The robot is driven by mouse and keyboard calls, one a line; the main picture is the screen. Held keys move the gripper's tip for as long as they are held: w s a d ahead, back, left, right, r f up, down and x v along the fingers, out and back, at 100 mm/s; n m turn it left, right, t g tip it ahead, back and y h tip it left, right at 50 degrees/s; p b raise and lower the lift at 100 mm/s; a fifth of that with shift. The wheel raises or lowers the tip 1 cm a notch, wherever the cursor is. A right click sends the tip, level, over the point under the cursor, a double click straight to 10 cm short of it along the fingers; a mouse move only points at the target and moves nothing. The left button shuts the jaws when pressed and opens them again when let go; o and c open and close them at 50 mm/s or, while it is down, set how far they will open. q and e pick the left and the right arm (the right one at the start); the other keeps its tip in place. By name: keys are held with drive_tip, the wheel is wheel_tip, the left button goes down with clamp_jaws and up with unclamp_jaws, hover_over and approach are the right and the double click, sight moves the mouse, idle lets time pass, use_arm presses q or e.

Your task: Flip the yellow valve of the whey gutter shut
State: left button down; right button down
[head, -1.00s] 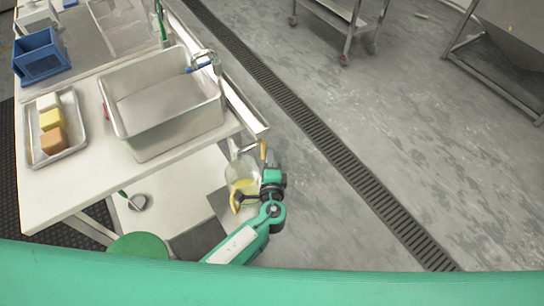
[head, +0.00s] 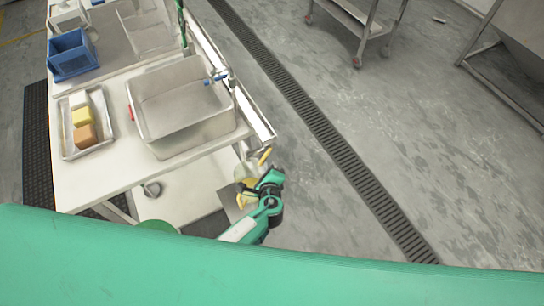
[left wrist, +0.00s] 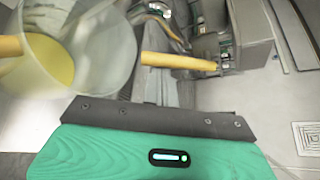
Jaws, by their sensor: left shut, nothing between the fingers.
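The yellow valve lever (head: 265,155) shows at the near end of the whey gutter (head: 255,115), along the right edge of the table. In the left wrist view a yellow bar (left wrist: 178,61), seemingly this lever, lies across the upper middle. My left gripper (head: 266,180) is shut and empty, just below the lever; I cannot tell whether they touch. In the left wrist view its grey and green body fills the bottom and the fingertips are not clear. A clear jug with yellow liquid (left wrist: 60,65) stands close by, partly hidden by the gripper in the head view. My right gripper is out of view.
A steel basin (head: 190,135) and a tray (head: 107,139) with blocks stand on the table, with a blue crate (head: 73,57) behind. A second yellow bar (left wrist: 10,46) crosses the jug at the wrist view's left edge. The floor right of the gutter is open.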

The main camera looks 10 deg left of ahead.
sight(260, 164)
use_arm(q)
drive_tip(key=r+m+g+p, duration=0.1)
drive_tip(key=p, duration=0.2)
drive_tip(key=s+a+r+m+g+y+p, duration=0.1)
drive_tip(key=p, duration=0.2)
drive_tip(key=a+r+m+g+y+p, duration=0.1)
drive_tip(key=m+p, duration=0.1)
drive_tip(key=p, duration=0.2)
drive_tip(key=shift+s+a, duration=0.1)
drive_tip(key=shift+s, duration=0.15)
drive_tip(key=shift+r+p, duration=0.35)
drive_tip(key=shift+r, duration=0.15)
drive_tip(key=shift+a, duration=0.1)
